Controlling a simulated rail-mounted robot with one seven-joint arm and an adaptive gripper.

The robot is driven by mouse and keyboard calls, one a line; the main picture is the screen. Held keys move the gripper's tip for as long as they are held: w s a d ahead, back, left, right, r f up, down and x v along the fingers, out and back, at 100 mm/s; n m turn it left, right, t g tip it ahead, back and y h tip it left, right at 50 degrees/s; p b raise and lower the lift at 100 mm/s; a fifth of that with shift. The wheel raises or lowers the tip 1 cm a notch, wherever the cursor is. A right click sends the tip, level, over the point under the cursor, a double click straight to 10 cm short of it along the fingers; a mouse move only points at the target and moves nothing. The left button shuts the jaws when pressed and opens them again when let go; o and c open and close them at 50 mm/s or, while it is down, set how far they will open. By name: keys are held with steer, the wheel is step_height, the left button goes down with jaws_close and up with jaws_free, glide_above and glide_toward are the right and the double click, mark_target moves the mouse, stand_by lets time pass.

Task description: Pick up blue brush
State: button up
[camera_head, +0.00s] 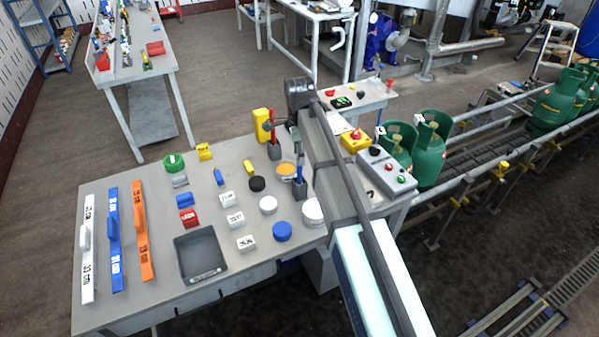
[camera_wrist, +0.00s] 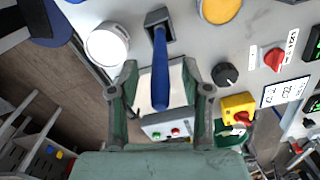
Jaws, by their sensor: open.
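The blue brush (camera_wrist: 160,75) stands in a small dark holder (camera_wrist: 158,20) on the workbench. In the wrist view its handle points toward the camera and lies between the fingers of my gripper (camera_wrist: 160,92). The fingers are spread, with a gap on each side of the handle. In the head view the blue brush (camera_head: 299,172) is upright in its holder (camera_head: 300,190), close beside my arm. My arm hides part of the area around it.
A red brush (camera_head: 274,146) stands in another holder up and left of the blue one. A white round container (camera_head: 312,212) is close by. A control panel with buttons (camera_head: 388,171) and green gas cylinders (camera_head: 433,150) are on the right. Several coloured blocks lie on the bench (camera_head: 150,290).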

steer(key=shift+f, duration=1.05)
steer(key=shift+c, duration=0.4)
jaws_close()
steer(key=shift+r, duration=0.15)
